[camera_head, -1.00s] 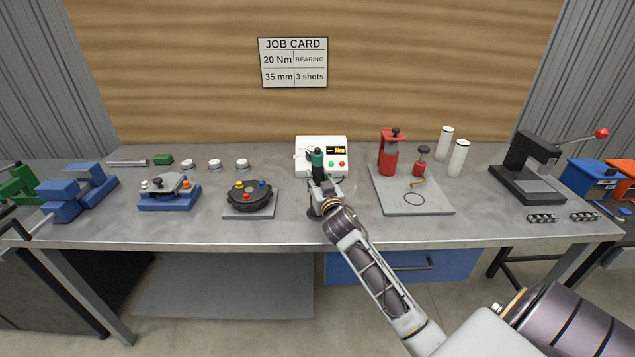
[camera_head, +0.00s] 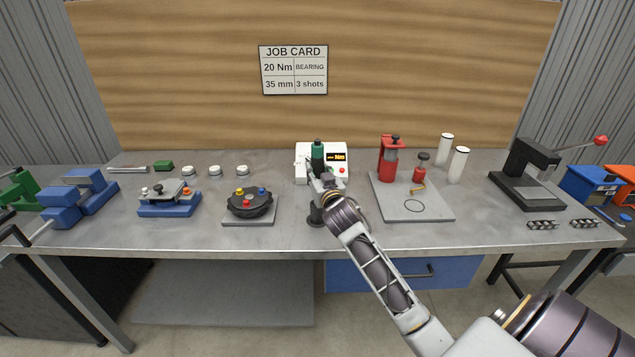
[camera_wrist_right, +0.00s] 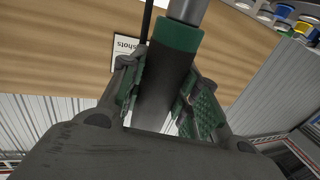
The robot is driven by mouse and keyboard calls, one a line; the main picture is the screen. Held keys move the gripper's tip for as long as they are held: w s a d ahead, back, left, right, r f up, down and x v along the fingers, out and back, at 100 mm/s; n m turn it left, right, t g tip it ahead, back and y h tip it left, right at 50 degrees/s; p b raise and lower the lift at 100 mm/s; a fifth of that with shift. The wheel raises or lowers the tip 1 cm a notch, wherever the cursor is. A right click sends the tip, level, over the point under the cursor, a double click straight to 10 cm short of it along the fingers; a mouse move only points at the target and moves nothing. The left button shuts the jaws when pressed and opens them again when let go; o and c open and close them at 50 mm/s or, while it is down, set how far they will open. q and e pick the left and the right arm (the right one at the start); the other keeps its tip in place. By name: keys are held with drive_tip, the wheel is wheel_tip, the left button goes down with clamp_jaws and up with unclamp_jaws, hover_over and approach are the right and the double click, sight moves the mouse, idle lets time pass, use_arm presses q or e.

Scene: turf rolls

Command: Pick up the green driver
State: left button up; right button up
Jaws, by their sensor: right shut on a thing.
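The green driver (camera_head: 317,150) is upright in front of the white controller box in the head view. In the right wrist view the driver (camera_wrist_right: 166,85) shows as a dark body with a green collar and a grey metal part above it. My right gripper (camera_wrist_right: 163,97) is shut on its dark body, one textured green pad on each side. In the head view my right gripper (camera_head: 318,172) is partly hidden by my wrist. A dark round stand (camera_head: 317,217) is below it on the bench. The driver's lower end is hidden. My left gripper is not in view.
The white controller box (camera_head: 306,174) stands right behind. A dark round fixture with coloured knobs (camera_head: 247,208) is to the left. A grey plate (camera_head: 400,208) with red tools is to the right. A black press (camera_head: 525,175) stands further right.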

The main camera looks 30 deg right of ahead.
sight(318, 145)
wheel_tip(318, 145, up, 5)
drive_tip(key=shift+f, duration=0.1)
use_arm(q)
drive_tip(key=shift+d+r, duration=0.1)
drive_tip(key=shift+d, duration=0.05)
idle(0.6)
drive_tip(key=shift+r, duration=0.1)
use_arm(e)
drive_tip(key=shift+r, duration=0.2)
drive_tip(key=shift+r+p, duration=0.5)
drive_tip(key=shift+p, duration=0.1)
drive_tip(key=shift+r+p, duration=1.6)
drive_tip(key=shift+r, duration=0.1)
use_arm(q)
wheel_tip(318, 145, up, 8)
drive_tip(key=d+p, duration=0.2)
drive_tip(key=p, duration=0.2)
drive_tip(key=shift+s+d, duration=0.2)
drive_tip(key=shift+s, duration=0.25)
use_arm(e)
drive_tip(key=shift+r, duration=2.25)
